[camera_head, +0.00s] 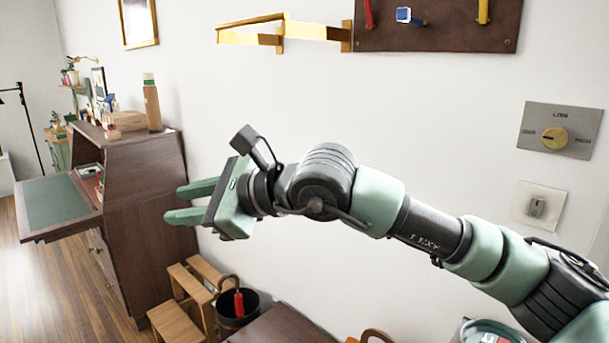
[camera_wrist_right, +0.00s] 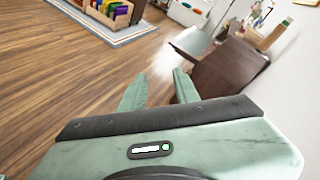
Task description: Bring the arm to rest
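My right gripper (camera_head: 190,203) is in the middle of the head view, at the end of my green and black right arm, which comes in from the right. Its two green fingers point left and stand apart with nothing between them. In the right wrist view the same fingers (camera_wrist_right: 158,92) are spread over the wooden floor and hold nothing. The gripper is in front of the white wall, apart from it as far as I can tell. My left gripper does not show in either view.
A dark wooden desk (camera_head: 150,200) with a lowered green flap (camera_head: 50,203) stands at left. Below are a wooden step stool (camera_head: 176,322) and a black bin (camera_head: 250,307) with an umbrella. A gold shelf (camera_head: 250,38) and a dial plate (camera_head: 560,130) are on the wall. The floor at left is clear.

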